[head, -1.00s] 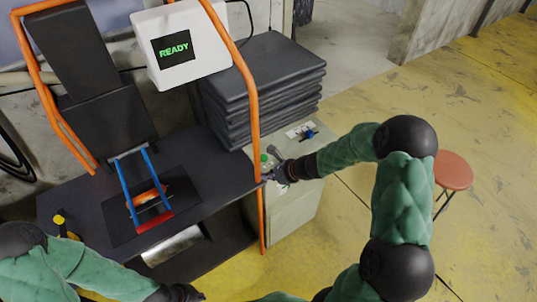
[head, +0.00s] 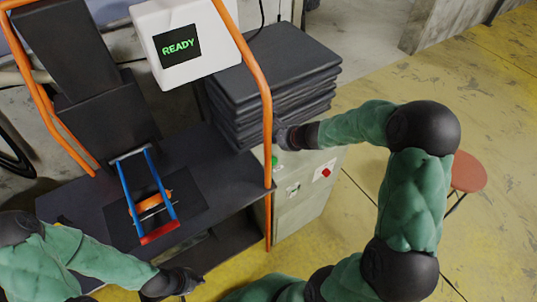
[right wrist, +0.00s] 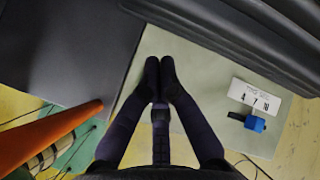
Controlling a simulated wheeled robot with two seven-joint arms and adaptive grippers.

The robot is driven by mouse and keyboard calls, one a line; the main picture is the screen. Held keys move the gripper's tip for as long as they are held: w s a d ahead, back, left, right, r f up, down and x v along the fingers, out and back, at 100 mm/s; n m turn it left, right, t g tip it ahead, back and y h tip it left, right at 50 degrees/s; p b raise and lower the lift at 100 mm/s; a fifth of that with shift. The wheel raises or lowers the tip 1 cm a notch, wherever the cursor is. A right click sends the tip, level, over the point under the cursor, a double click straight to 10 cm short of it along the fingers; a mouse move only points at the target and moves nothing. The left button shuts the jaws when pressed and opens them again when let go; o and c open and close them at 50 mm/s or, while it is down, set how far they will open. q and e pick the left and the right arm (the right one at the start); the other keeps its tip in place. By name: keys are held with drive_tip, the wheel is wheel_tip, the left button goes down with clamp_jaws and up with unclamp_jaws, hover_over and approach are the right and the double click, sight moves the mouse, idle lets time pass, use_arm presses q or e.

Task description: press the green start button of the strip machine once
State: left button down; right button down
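The strip machine stands on a dark bench (head: 90,200), and its white screen box (head: 180,68) reads READY in green. The green button (head: 275,160) is on the pale cabinet (head: 300,215) just right of the orange frame post. My right gripper (head: 283,137) is a little above and beyond the button in the head view, with no visible contact. In the right wrist view its fingertips (right wrist: 160,64) are together and empty over the pale cabinet top; the green button does not show there. My left gripper (head: 187,281) is low at the bench's front; its fingers are unclear.
Dark stacked mats (head: 275,65) lie close behind my right gripper. The orange post (head: 260,90) stands left of it. A red button (head: 326,172) is on the cabinet. A label (right wrist: 254,97) and a blue item (right wrist: 254,123) show in the wrist view. A red stool (head: 468,172) stands right.

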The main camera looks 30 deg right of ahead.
drive_tip(key=b, duration=0.6)
hover_over(274, 162)
wheel_tip(274, 162, down, 7)
drive_tip(key=shift+d, duration=0.15)
drive_tip(key=shift+f+b, duration=0.8)
drive_tip(key=shift+b, duration=0.15)
drive_tip(key=shift+f, duration=0.1)
idle(0.6)
drive_tip(key=shift+f+b, duration=0.3)
drive_tip(key=shift+b, duration=0.2)
drive_tip(key=shift+f+b, duration=0.4)
drive_tip(key=shift+b, duration=0.1)
idle(0.7)
drive_tip(key=shift+r, duration=0.1)
drive_tip(key=shift+r+p, duration=0.7)
